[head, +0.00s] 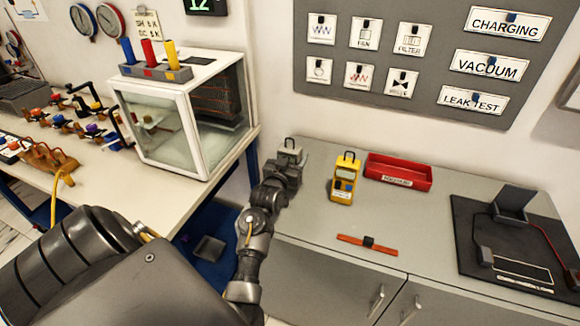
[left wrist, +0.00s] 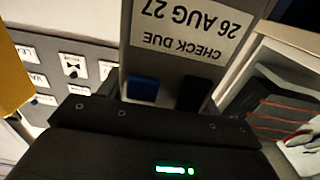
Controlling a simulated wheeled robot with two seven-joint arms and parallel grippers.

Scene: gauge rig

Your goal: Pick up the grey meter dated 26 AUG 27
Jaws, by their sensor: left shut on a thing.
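The grey meter (head: 290,151) is at the back left end of the grey cabinet top in the head view, its handle loop upward. In the left wrist view the grey meter (left wrist: 170,66) fills the upper middle, with an upside-down label reading CHECK DUE 26 AUG 27, and a blue and a black socket near the jaws. My left gripper (head: 285,168) is shut on it; the black gripper body (left wrist: 150,122) crosses the wrist view below the meter. I cannot tell whether the meter touches the cabinet. My right gripper is not in view.
A yellow meter (head: 344,180) stands to the right, before a red tray (head: 398,173). An orange-red bar (head: 352,245) lies nearer the front. A black board (head: 515,262) is at the right. A glass-fronted case (head: 165,125) stands on the left bench.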

